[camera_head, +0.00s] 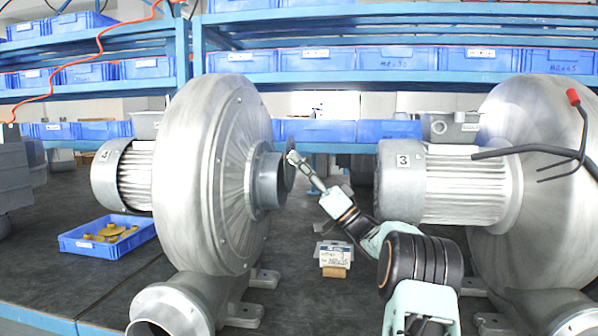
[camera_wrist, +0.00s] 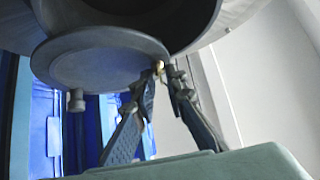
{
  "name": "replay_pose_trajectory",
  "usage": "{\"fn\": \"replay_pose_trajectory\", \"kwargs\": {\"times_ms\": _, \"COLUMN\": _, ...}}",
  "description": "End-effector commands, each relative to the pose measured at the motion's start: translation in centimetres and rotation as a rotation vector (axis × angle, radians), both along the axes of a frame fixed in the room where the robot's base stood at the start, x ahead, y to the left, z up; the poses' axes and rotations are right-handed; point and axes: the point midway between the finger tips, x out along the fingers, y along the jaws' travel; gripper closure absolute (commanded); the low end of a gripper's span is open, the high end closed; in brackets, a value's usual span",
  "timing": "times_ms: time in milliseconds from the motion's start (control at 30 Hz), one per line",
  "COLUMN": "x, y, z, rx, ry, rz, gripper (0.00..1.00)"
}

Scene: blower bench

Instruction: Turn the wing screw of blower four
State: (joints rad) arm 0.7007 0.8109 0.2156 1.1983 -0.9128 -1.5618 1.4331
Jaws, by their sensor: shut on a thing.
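Blower four (camera_head: 205,170) stands at the left in the head view, with a "4" label on its motor (camera_head: 122,175). Its round inlet faces right and has a grey disc cover (camera_head: 290,165), which fills the top of the wrist view (camera_wrist: 95,60). My gripper (camera_head: 293,158) is at the rim of this cover. In the wrist view, my two fingertips (camera_wrist: 165,76) are shut on a small brass-coloured wing screw (camera_wrist: 159,67) at the cover's lower right edge. The fingertips hide most of the screw. A grey knob (camera_wrist: 76,100) sits at the cover's lower left edge.
Blower three (camera_head: 450,185) stands to the right, with a black cable (camera_head: 530,150) by its motor. A blue bin (camera_head: 100,245) with yellow parts lies on the dark bench at the left. A small labelled box (camera_head: 334,255) stands between the blowers. Blue shelves line the back.

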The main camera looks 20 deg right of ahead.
Motion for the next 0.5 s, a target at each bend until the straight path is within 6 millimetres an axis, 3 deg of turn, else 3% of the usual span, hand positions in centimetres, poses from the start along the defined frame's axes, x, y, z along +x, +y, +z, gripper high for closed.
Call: {"fn": "replay_pose_trajectory", "kwargs": {"times_ms": 500, "x": 0.21, "y": -0.10, "z": -0.18, "rx": -0.096, "ry": -0.137, "rz": 0.001, "gripper": 1.00}}
